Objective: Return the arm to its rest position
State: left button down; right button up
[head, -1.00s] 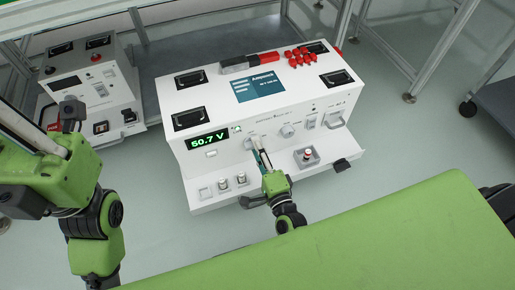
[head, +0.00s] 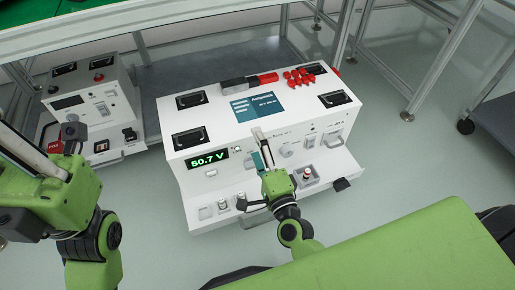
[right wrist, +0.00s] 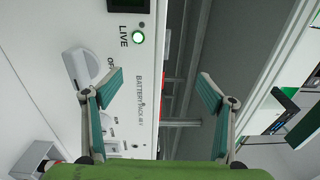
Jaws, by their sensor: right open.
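My right gripper (head: 260,148) is open and empty in front of the white battery pack unit (head: 225,169). In the right wrist view the same gripper (right wrist: 160,84) has its two teal-padded fingers wide apart with nothing between them. A white knob (right wrist: 80,68) marked OFF and a lit green LIVE lamp (right wrist: 138,37) show on the panel beside the left finger. The unit's display (head: 208,159) reads 50.7 V. My left gripper (head: 55,150) is at the left edge of the head view; its finger opening is unclear.
A second grey unit (head: 75,95) with a red button stands behind the left arm. Red clips (head: 298,77) lie on top of the white unit. A metal frame (head: 345,35) stands behind, and a dark wheeled cart (head: 495,122) is at the right. Pale floor (head: 400,160) is open between.

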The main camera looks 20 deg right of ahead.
jog(key=shift+s+f, duration=0.1)
jog(key=shift+f, duration=0.05)
jog(key=c, duration=0.9)
jog(key=shift+f, duration=0.25)
jog(key=shift+a, duration=0.1)
